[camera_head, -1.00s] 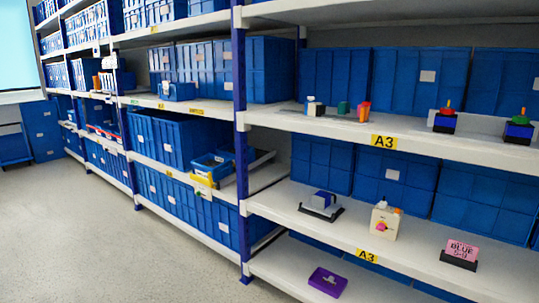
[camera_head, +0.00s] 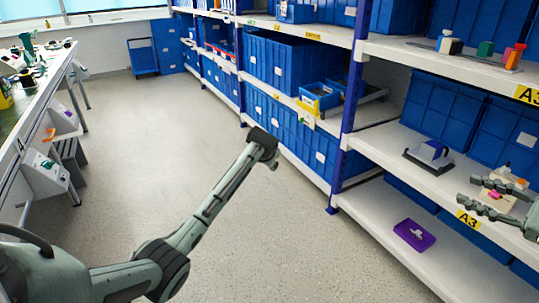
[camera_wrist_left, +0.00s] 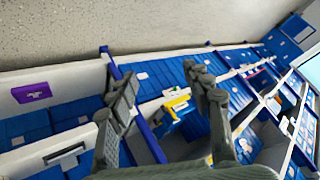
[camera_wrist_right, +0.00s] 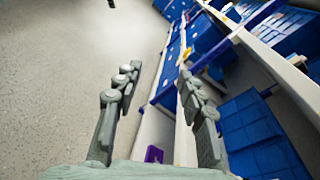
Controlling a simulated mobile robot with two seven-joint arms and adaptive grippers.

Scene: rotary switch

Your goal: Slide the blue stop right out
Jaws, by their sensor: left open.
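The blue block may be the stop; I cannot tell for sure. The device also shows at the lower left of the left wrist view (camera_wrist_left: 66,156). My right gripper (camera_head: 480,197) is open and empty at the head view's right edge, in front of a cream box (camera_head: 505,201) that it partly hides. It is right of the grey device, apart from it. My left gripper (camera_wrist_left: 162,90) is open and empty, out over the aisle left of the shelves.
A purple box (camera_head: 414,235) lies on the lower shelf. A blue shelf post (camera_head: 347,110) stands left of the grey device. Blue crates (camera_head: 483,125) fill the shelf backs. A workbench (camera_head: 50,110) is at left, with clear floor between.

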